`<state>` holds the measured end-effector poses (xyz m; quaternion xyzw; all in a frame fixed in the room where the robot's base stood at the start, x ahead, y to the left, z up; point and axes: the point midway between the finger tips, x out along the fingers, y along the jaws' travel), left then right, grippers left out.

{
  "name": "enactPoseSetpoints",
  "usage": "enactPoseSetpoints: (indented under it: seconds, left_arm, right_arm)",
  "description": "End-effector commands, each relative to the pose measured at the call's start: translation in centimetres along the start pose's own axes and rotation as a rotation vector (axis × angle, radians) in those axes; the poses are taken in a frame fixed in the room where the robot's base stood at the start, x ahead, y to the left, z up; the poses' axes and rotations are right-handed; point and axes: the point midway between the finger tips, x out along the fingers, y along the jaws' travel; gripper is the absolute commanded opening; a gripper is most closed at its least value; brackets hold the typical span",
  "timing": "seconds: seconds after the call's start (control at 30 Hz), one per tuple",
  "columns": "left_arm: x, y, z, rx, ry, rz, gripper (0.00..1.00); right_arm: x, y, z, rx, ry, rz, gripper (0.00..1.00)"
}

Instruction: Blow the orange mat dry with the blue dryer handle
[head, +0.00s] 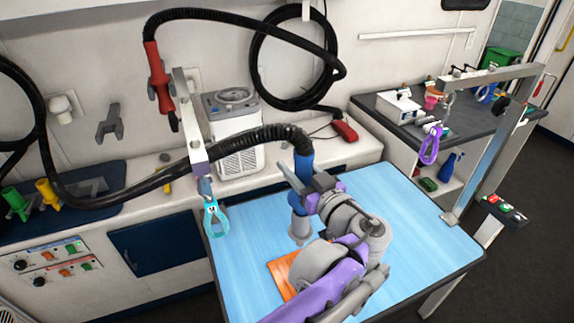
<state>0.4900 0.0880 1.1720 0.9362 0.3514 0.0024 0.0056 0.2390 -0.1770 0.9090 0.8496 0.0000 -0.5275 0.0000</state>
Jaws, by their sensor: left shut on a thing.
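The blue dryer handle (305,166) is on the end of a black ribbed hose. It is upright above the blue table top, with its grey nozzle pointing down. My left gripper (308,190) is shut on it. The nozzle end is just beyond the orange mat in the picture; I cannot tell its exact height over the table. The orange mat (282,274) lies flat on the blue table. My left arm hides most of it, and only its left part shows. My right gripper is not in view.
The blue-topped table (400,220) has free room to the right. A metal arm with a teal loop (214,218) hangs at its left edge. A red handle (158,82) hangs on another hose. A white dryer unit (236,150) stands behind. A purple loop (430,146) hangs at right.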

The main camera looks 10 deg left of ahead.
Motion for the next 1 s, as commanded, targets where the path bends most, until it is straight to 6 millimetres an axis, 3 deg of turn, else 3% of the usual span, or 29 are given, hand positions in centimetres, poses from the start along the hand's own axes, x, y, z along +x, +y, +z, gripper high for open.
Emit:
enactPoseSetpoints:
  seconds: [0.1, 0.2, 1.0]
  left_arm:
    - [2.0, -0.7, 0.5, 0.0, 0.001, -0.026, 0.0]
    - [2.6, -0.9, 0.8, 0.0, 0.0, -0.032, 0.0]
    - [2.6, -1.0, 6.7, 0.0, 0.0, -0.032, 0.0]
  right_arm:
    - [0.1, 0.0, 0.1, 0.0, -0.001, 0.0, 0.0]
    - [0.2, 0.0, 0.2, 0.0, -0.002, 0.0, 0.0]
    - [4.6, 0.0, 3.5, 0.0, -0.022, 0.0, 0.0]
